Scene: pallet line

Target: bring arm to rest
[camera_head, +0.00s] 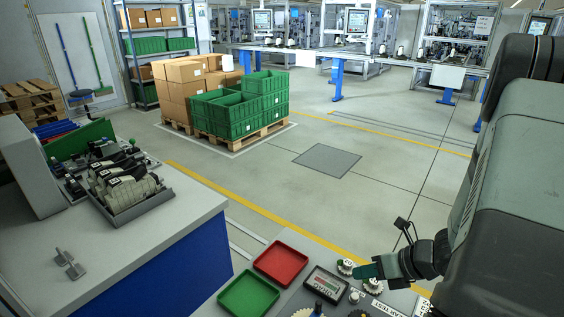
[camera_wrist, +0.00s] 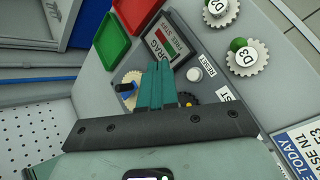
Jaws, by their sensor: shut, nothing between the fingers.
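My gripper (camera_head: 368,271) is at the lower right of the head view, above the grey panel with the trays and gears. Its teal fingers point left there. In the wrist view its two fingers (camera_wrist: 157,72) lie together, shut with nothing between them. They overlap part of a display (camera_wrist: 168,40) and gears on the panel behind them. I cannot tell the exact height of the fingers above the panel.
A red tray (camera_head: 281,263) and a green tray (camera_head: 248,295) lie left of my gripper. A gear marked D3 (camera_wrist: 247,58) and a white button (camera_wrist: 194,74) are close by. A grey-topped bench (camera_head: 150,238) stands at left. Open floor lies beyond.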

